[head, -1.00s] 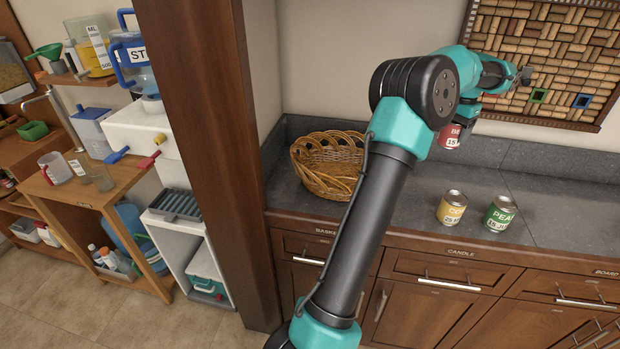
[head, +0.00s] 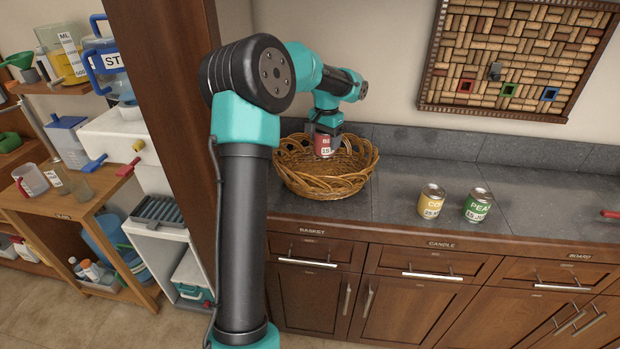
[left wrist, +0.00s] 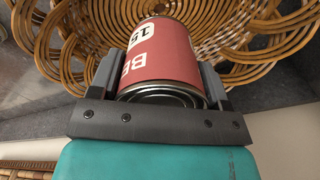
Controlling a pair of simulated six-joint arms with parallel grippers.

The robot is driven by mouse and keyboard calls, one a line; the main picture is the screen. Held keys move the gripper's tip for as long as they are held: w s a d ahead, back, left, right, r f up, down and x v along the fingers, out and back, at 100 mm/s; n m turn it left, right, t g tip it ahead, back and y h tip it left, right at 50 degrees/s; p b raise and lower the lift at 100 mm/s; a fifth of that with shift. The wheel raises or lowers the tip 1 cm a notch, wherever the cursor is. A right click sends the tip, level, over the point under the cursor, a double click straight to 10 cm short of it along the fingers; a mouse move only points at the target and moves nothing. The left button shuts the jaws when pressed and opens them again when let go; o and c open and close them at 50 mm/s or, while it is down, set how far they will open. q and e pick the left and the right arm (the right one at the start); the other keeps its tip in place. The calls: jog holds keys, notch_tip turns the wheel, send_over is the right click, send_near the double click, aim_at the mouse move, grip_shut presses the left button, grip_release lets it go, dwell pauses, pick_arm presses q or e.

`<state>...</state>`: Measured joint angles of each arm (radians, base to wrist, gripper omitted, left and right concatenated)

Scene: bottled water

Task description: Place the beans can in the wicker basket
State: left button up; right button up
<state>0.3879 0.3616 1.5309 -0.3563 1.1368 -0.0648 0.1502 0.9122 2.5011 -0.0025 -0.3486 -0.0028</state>
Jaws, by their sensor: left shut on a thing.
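The beans can (head: 323,146) has a red label with a white band. My left gripper (head: 324,130) is shut on it, and the can hangs over the wicker basket (head: 318,190), within the outline of its rim. In the left wrist view the red can (left wrist: 160,55) sits between the two fingers of the left gripper (left wrist: 162,80), with the basket's woven wall (left wrist: 75,40) behind it. I cannot tell whether the can touches the basket floor. My right gripper is not in view.
A yellow can (head: 431,202) and a green can (head: 478,206) stand on the grey counter (head: 400,235) to the right of the basket. A cork board (head: 520,60) hangs on the wall. A wooden post (head: 165,90) rises left of the basket.

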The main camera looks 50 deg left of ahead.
aim_at(325, 152)
pick_arm(q)
jog(key=shift+w+f, duration=0.1)
jog(key=shift+f, duration=2.4)
jog(key=shift+f, duration=0.1)
jog(key=shift+f, duration=2.4)
jog(key=shift+f, duration=0.15)
jog(key=o, duration=1.1)
notch_tip(325, 152, up, 12)
jog(key=shift+r, duration=0.15)
